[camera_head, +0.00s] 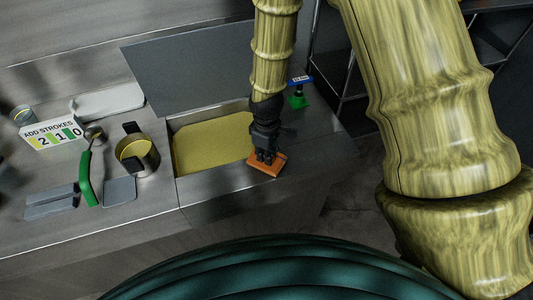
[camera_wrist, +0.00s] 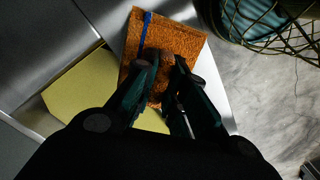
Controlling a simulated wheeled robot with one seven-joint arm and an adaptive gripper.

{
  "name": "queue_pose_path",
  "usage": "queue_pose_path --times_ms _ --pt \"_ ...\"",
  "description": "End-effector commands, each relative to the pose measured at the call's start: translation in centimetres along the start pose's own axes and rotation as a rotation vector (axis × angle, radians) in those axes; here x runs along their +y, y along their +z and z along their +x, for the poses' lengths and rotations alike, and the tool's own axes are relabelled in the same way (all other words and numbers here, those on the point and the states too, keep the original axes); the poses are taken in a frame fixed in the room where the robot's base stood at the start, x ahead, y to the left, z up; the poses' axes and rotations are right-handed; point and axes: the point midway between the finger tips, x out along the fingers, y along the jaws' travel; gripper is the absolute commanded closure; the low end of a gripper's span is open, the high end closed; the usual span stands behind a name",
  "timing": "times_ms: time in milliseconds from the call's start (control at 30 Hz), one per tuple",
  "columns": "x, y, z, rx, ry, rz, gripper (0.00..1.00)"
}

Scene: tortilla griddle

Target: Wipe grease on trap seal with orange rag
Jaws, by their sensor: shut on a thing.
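The orange rag (camera_head: 267,165) is under my gripper (camera_head: 266,155) at the right front corner of the sunken basin with yellow grease (camera_head: 212,143). In the wrist view the rag (camera_wrist: 140,42) is a rough orange-brown rectangle with a blue strip along one side. My gripper (camera_wrist: 165,68) is shut on the middle of the rag. The rag lies over or just above the steel rim; contact cannot be told. The yellow surface (camera_wrist: 78,88) shows left of and below the rag. I cannot make out the seal or grease on it under the rag.
Left of the basin stand a steel pot (camera_head: 137,155), a green-handled ladle (camera_head: 88,180), a sign reading "ADD STROKES 2 1 0" (camera_head: 52,134) and grey plates (camera_head: 120,191). A blue-and-green tool (camera_head: 299,95) stands right of my arm. The counter's right edge is close to the rag.

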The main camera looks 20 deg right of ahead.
Motion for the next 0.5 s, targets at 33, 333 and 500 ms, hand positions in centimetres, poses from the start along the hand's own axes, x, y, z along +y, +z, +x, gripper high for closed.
queue_pose_path --times_ms 33,333,500 --pt "0.00 0.00 0.08 0.000 0.000 0.000 1.00" --pt "-0.01 0.01 0.54 0.000 0.000 0.000 1.00" --pt "-0.01 0.01 0.80 0.000 0.000 0.000 1.00"
